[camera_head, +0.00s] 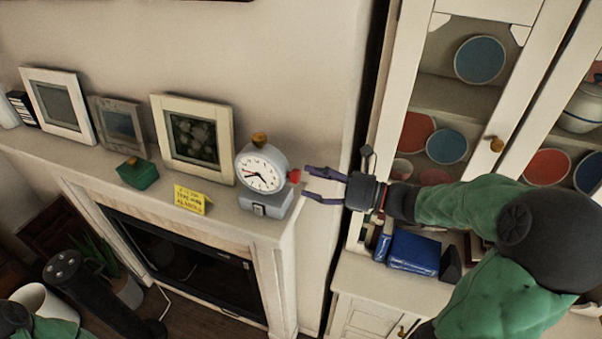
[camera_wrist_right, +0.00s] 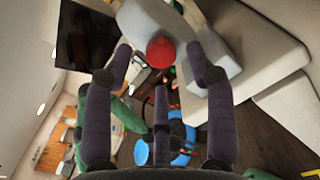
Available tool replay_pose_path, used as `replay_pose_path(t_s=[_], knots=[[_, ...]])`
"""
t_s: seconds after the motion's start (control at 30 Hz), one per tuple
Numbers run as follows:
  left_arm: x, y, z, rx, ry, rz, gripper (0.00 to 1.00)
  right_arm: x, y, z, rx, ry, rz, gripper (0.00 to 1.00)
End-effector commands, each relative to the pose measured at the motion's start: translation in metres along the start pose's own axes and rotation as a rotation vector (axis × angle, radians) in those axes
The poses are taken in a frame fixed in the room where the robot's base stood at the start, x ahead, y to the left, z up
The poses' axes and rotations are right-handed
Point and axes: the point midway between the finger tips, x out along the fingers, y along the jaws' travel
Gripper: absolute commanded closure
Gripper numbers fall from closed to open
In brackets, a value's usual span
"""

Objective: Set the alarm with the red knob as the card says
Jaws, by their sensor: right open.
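A grey alarm clock (camera_head: 262,170) with a round white dial stands upright at the right end of the mantel. Its dark hands are too small to read surely. The red knob (camera_head: 294,176) sticks out from the clock's right side. My right gripper (camera_head: 307,182) is open just right of the knob, fingers pointing at it. In the right wrist view, the red knob (camera_wrist_right: 160,52) lies between the open fingertips, with no clear contact. A yellow card (camera_head: 190,200) stands on the mantel left of the clock; its writing is too small to read surely. My left gripper is out of view.
A white-framed picture (camera_head: 193,140) stands behind the card, beside more frames. A green box (camera_head: 137,174) with a brown knob sits at the mantel's front. A cabinet (camera_head: 410,100) with dishes and blue books (camera_head: 414,252) stands at right, close to my right arm.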

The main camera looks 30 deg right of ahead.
Motion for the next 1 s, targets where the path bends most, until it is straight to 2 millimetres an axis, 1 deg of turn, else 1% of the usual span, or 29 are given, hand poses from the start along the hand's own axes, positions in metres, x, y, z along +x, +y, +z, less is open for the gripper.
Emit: replay_pose_path(t_s=[0.03, 0.1, 0.3, 0.43, 0.67, 0.7, 0.77, 0.8, 0.87, 1.0], knots=[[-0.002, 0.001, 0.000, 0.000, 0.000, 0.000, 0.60, 0.009, 0.002, 0.000, 0.001, 0.002, 0.005, 0.44], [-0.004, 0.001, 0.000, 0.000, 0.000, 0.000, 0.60, 0.017, 0.002, 0.000, 0.000, 0.001, 0.004, 0.44], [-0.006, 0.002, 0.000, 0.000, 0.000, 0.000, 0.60, 0.033, 0.001, 0.000, 0.000, 0.002, 0.001, 0.44], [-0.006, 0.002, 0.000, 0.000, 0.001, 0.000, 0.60, 0.036, 0.000, 0.000, -0.001, 0.001, 0.000, 0.44], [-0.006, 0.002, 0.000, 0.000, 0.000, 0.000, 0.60, 0.036, 0.000, -0.001, -0.001, 0.001, -0.001, 0.44], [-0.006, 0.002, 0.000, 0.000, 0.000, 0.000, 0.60, 0.036, 0.000, -0.001, -0.001, 0.001, -0.001, 0.55], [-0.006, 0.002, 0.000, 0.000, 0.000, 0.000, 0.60, 0.036, 0.000, -0.001, -0.001, 0.001, -0.001, 0.72], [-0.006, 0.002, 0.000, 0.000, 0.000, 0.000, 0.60, 0.036, 0.000, -0.001, -0.001, 0.001, -0.001, 0.83], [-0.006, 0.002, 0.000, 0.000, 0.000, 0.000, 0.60, 0.036, 0.000, 0.000, -0.001, 0.001, 0.000, 0.99], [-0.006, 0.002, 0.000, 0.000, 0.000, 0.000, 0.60, 0.036, 0.000, 0.000, -0.002, 0.000, 0.000, 1.00]])
